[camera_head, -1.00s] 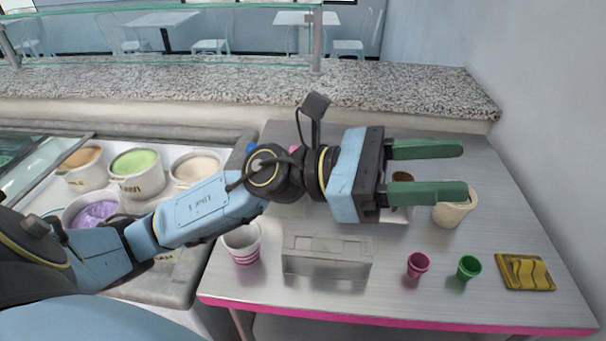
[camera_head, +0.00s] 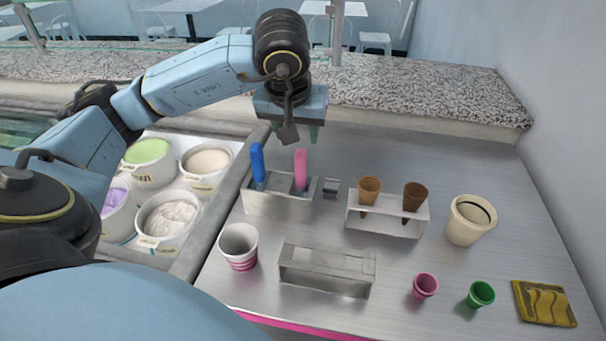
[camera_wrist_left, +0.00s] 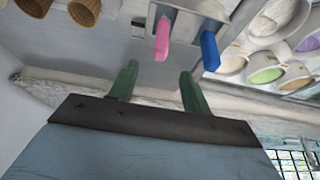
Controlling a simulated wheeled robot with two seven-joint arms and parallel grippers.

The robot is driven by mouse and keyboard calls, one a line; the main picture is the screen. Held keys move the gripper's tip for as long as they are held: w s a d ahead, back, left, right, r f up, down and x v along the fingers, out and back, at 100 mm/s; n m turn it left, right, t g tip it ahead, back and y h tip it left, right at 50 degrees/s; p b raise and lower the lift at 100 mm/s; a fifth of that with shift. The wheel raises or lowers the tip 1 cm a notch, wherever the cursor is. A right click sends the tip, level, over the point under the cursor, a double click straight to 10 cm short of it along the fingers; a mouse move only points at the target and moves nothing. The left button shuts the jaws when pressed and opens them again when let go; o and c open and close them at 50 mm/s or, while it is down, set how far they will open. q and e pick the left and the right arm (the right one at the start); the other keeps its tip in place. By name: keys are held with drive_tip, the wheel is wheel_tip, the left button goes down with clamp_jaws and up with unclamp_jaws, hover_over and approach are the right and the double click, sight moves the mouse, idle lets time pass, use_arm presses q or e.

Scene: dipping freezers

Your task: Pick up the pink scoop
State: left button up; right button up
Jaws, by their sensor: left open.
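The pink scoop (camera_head: 300,168) stands upright in a metal holder (camera_head: 262,203), with its handle up. A blue scoop (camera_head: 257,165) stands to its left in the same holder. My left gripper (camera_head: 297,130) is above and behind the holder, pointing down, its green fingers partly hidden by the wrist. In the left wrist view the fingers (camera_wrist_left: 157,80) are apart with nothing between them. There the pink handle (camera_wrist_left: 162,40) lies beyond the fingertips, between them in the picture, and the blue handle (camera_wrist_left: 210,48) lies to its right. My right gripper is not in view.
A cone stand (camera_head: 388,224) holds two cones right of the scoop holder. An empty metal rack (camera_head: 327,270), striped cup (camera_head: 239,247), pink cup (camera_head: 425,286) and green cup (camera_head: 481,294) stand in front. Ice cream tubs (camera_head: 168,220) are at left. A granite ledge (camera_head: 430,95) runs behind.

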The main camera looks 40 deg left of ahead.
sight(300, 154)
use_arm(q)
drive_tip(key=x, duration=0.5)
drive_tip(key=shift+f, duration=0.25)
drive_tip(key=shift+p+x, duration=0.35)
drive_tip(key=shift+x, duration=2.4)
drive_tip(key=shift+s, duration=0.1)
drive_tip(key=shift+c, duration=0.2)
clamp_jaws()
